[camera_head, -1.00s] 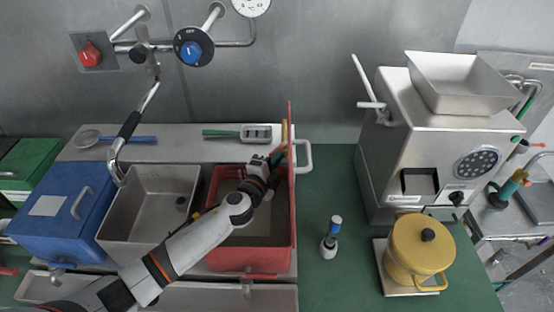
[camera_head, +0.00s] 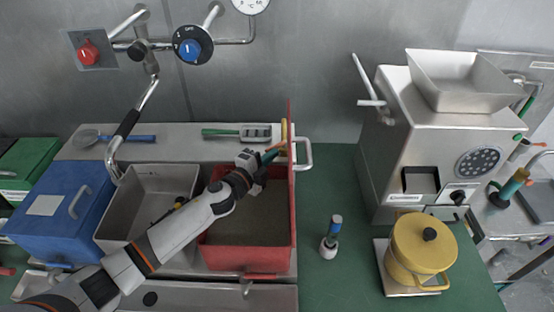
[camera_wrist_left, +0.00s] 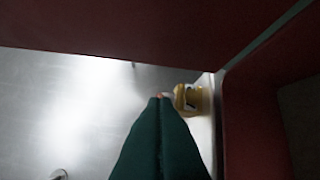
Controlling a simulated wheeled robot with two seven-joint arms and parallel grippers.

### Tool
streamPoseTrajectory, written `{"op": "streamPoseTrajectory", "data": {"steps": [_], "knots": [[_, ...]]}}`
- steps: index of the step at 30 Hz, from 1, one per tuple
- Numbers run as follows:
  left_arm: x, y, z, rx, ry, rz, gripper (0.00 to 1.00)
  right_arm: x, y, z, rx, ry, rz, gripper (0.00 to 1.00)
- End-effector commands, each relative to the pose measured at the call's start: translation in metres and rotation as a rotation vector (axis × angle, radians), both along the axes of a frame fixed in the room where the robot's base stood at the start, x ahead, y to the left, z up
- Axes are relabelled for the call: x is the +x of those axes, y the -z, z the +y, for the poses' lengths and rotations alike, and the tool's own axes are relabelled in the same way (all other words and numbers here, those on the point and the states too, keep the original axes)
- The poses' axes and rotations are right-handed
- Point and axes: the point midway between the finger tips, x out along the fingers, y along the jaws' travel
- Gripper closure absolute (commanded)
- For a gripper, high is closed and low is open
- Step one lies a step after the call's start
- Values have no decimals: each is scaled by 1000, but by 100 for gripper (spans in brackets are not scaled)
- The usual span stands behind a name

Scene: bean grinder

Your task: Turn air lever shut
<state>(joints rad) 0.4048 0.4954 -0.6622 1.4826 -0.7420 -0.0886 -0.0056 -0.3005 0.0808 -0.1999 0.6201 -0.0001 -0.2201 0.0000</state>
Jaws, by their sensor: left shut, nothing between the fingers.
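My left gripper (camera_head: 273,155) is over the back of the red bin (camera_head: 246,262), close to the bin's upright red lid (camera_head: 291,190). Its green fingers are shut with nothing between them; they also show in the left wrist view (camera_wrist_left: 160,98). A yellow part (camera_head: 284,130) stands just behind the lid's back end. In the left wrist view a yellow part with dark marks (camera_wrist_left: 189,98) is just right of the fingertips; I cannot tell whether they touch. I cannot tell for sure which part is the air lever. My right gripper is not in view.
A steel sink (camera_head: 115,222) and a blue box (camera_head: 62,222) stand left of the red bin. The steel grinder (camera_head: 400,165) and yellow pot (camera_head: 408,252) are right. A small blue-topped bottle (camera_head: 330,240) stands between. Red and blue wall knobs are above.

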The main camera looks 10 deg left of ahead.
Motion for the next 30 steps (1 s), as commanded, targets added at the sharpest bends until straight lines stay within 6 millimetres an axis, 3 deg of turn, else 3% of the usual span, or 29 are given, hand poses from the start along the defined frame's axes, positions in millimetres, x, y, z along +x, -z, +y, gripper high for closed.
{"op": "streamPoseTrajectory", "data": {"steps": [4,30], "knots": [[7,0,13,8,199,-2,100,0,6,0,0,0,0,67],[33,-1,39,3,185,-1,100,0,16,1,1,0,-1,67]]}}
